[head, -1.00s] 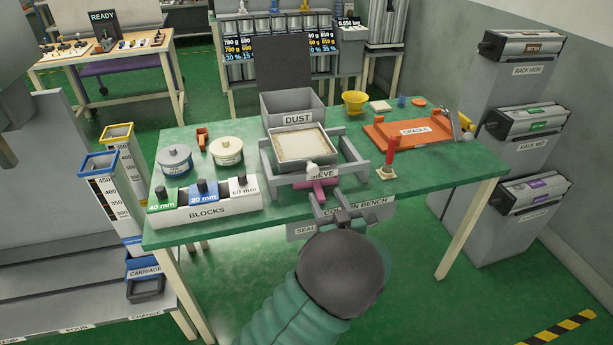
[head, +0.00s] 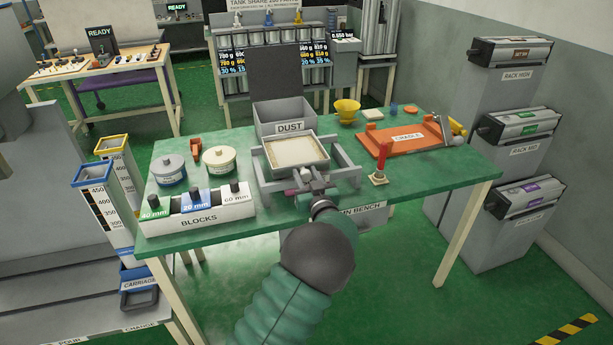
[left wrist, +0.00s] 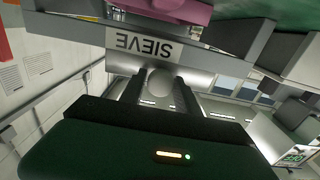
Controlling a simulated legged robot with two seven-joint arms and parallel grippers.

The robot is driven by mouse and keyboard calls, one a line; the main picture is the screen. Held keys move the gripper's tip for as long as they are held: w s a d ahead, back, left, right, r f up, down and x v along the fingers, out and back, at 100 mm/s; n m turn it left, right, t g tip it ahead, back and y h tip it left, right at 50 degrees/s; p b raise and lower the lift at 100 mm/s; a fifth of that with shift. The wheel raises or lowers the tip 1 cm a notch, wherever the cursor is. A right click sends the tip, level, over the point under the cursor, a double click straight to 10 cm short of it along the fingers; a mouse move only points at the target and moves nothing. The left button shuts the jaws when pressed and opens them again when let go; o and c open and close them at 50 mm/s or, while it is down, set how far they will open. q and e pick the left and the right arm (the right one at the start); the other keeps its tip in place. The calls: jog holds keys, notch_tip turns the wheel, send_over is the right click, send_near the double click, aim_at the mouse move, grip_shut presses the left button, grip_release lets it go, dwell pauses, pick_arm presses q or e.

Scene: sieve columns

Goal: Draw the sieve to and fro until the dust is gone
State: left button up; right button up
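The sieve (head: 297,151) is a square pale tray with a cream layer in it, set in a grey frame (head: 350,172) on the green bench. Whether dust lies in that layer is too small to tell. My left gripper (head: 314,177) is at the sieve's front edge. In the left wrist view, its two fingers stand apart on either side of a pale round knob (left wrist: 159,82), below the upside-down SIEVE label (left wrist: 145,46). I see no clear grip on the knob. The grey DUST box (head: 286,118) stands right behind the sieve. My right gripper is out of view.
A BLOCKS holder (head: 198,221) and two round tubs (head: 219,159) stand left of the sieve. A red upright handle (head: 382,160) stands close to its right. An orange CRADLE tray (head: 385,145) and a yellow funnel (head: 346,110) lie farther right. The bench's front right is clear.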

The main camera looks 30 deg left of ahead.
pick_arm(q)
jog(key=shift+s+a+f, duration=0.1)
jog(key=shift+a, duration=0.3)
jog(key=c, duration=0.5)
jog(key=shift+c, duration=1.1)
jog(key=shift+d, duration=0.1)
grip_shut()
jog(key=shift+d+f, duration=0.1)
